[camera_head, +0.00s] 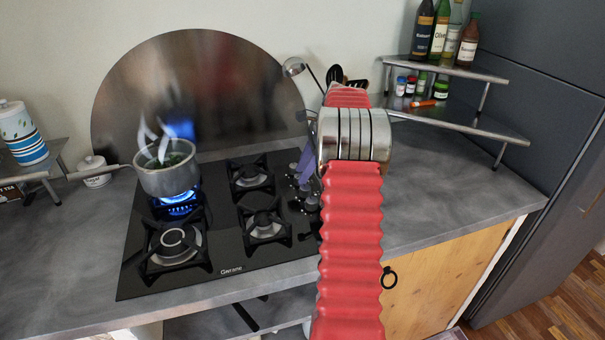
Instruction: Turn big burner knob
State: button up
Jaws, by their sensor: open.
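The black gas hob (225,225) is set in the grey counter. Its knobs (304,192) run in a row along its right side, partly hidden by my arm. I cannot tell which knob is for the big burner. The front-left burner (172,243) looks the largest and shows no flame. My red arm rises across the middle of the view. My gripper is mostly hidden behind it; a purple-grey finger part (306,163) shows just left of the metal joint, close to the rear knobs. I cannot tell if it touches one.
A steaming pot (167,175) stands on the back-left burner over a blue flame (180,197). A metal splash plate (200,90) stands behind. A ladle (295,67) and utensils are behind my arm. A corner shelf (470,120) holds bottles and jars. The right counter (450,185) is clear.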

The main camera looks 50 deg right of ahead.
jog(key=v, duration=1.2)
jog(key=shift+r, duration=0.1)
notch_tip(320, 180, down, 6)
jog(key=s+a+n+h, duration=0.1)
jog(key=s+a+n, duration=0.1)
jog(key=n, duration=0.5)
jog(key=s+a+r+n+g+h, duration=0.15)
jog(key=a+n, duration=0.35)
jog(key=a, duration=0.6)
jog(key=s+a+r+n+t+h, duration=0.15)
jog(key=a+n, duration=0.25)
jog(key=a, duration=0.7)
jog(key=s+a+r+n+t, duration=0.1)
jog(key=s+a+n, duration=0.4)
jog(key=a, duration=0.7)
jog(key=s+a+r+n+t, duration=0.1)
jog(key=s+a+n, duration=0.3)
jog(key=s+a, duration=0.5)
jog(key=shift+a+r+n+t, duration=0.4)
jog(key=shift+a+r, duration=0.45)
jog(key=shift+a, duration=1.25)
